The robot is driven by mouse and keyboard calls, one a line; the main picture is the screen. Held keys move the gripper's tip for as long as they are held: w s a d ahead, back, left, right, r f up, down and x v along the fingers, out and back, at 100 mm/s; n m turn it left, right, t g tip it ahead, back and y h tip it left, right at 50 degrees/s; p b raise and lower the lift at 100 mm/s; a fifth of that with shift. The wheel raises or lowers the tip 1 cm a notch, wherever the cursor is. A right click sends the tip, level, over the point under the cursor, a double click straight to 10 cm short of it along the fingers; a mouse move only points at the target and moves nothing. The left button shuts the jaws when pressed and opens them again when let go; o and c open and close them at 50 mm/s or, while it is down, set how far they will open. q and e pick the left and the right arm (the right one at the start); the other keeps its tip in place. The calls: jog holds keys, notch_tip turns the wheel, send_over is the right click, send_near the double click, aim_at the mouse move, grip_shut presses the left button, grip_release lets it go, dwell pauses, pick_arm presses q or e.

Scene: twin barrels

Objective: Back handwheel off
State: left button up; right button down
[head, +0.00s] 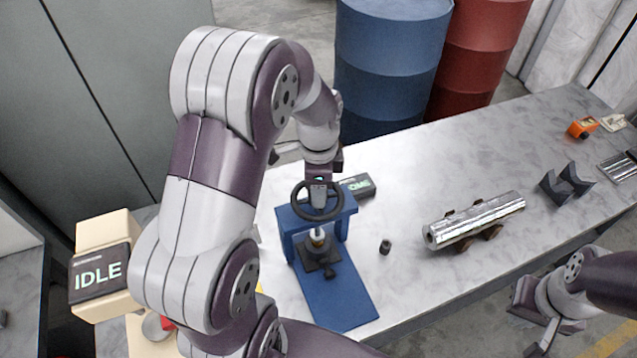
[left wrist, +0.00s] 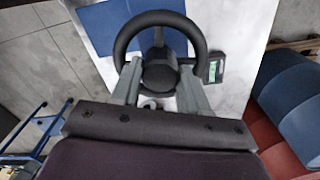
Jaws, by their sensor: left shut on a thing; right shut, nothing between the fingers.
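The black handwheel (head: 318,201) sits at the top of a small blue press (head: 342,290) on the table. My left gripper (head: 319,190) is over it from above. In the left wrist view the handwheel (left wrist: 163,20) shows as a ring with spokes. There the fingers of my left gripper (left wrist: 158,85) are shut on its round hub, one on each side. Below the wheel, a light spindle (head: 317,236) stands over a dark block on the press. My right gripper (head: 545,325) is low at the right, shut and empty, away from the press.
A small display box (head: 358,186) stands behind the press. A dark nut-like piece (head: 385,247) and a shiny cylinder (head: 475,219) on supports lie to the right. Dark V-blocks (head: 566,183) stand further right. Blue (head: 390,65) and red (head: 482,55) barrels stand behind the table.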

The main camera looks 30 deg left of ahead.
pick_arm(q)
jog(key=n+p, duration=0.1)
jog(key=n, duration=0.4)
jog(key=n+p, duration=0.1)
jog(key=n, duration=0.5)
jog(key=shift+a, duration=0.1)
jog(key=n, duration=0.5)
jog(key=shift+p, duration=0.3)
jog(key=n, duration=0.5)
jog(key=shift+a, duration=0.1)
jog(key=shift+n+p, duration=0.3)
jog(key=shift+n, duration=0.2)
jog(key=o, duration=1.1)
jog(key=shift+c, duration=0.2)
